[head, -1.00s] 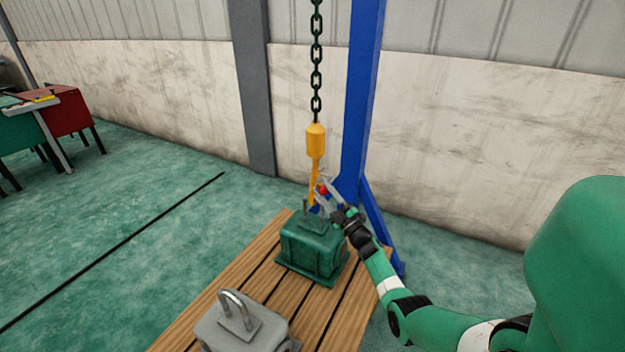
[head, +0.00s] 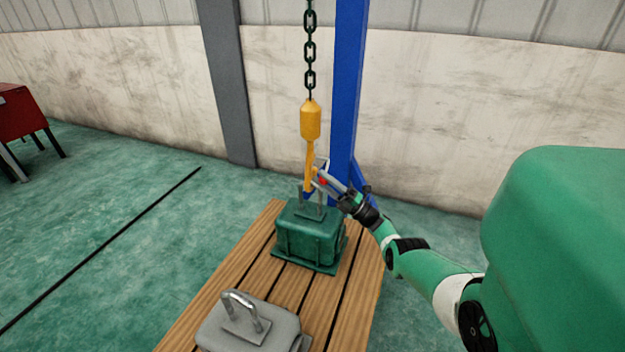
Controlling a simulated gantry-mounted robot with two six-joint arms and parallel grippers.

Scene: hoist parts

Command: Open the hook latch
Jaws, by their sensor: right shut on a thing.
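A yellow hook (head: 310,122) hangs from a dark chain (head: 310,50) above the wooden table. Its lower end sits at the top of the green block (head: 308,235), beside the metal loop on that block. My right gripper (head: 320,181) reaches in from the right and is shut at the lower part of the hook, where a small red piece, which looks like the latch, shows between the fingers. The fingers partly hide the latch and the hook's mouth. My left gripper is not in view.
A grey block (head: 285,326) with a metal loop stands at the front of the wooden table (head: 222,282). A blue post (head: 348,90) rises close behind the hook. A red cabinet (head: 22,112) stands far left. The floor on the left is clear.

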